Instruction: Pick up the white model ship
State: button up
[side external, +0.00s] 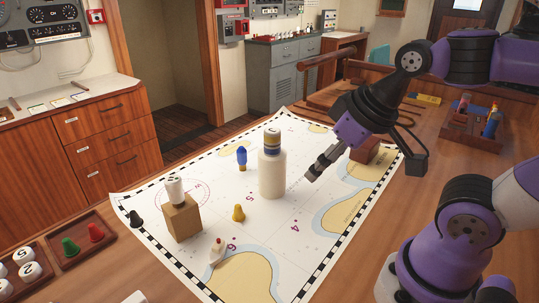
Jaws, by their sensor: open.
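The white model ship (217,251) stands on the nautical chart (290,225), near its front edge, beside a tan land patch. It is small and pale with a reddish spot on top. My gripper (312,172) is open and empty above the right part of the chart. It is well apart from the ship, to its right and farther back. A tall white cylinder with a banded top stands between them in the picture.
The white cylinder (271,175) is the tallest obstacle. A wooden block (183,220) bears a white piece (175,190). A blue piece (242,158), a yellow piece (238,212) and a dark green piece (136,218) stand around. Trays with pieces lie at left (68,262) and right (470,138).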

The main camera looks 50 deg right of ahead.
jog(key=n+g+y, duration=0.2)
jog(key=n+y, duration=0.1)
jog(key=n, duration=0.5)
send_near(218, 244)
jog(key=shift+w+a+f+n, duration=0.2)
jog(key=shift+f, duration=0.4)
jog(key=shift+w+a+f+n, duration=0.15)
jog(key=shift+w+f+n, duration=0.1)
jog(key=shift+f, duration=0.4)
jog(key=shift+x, duration=2.75)
jog(key=c, duration=1)
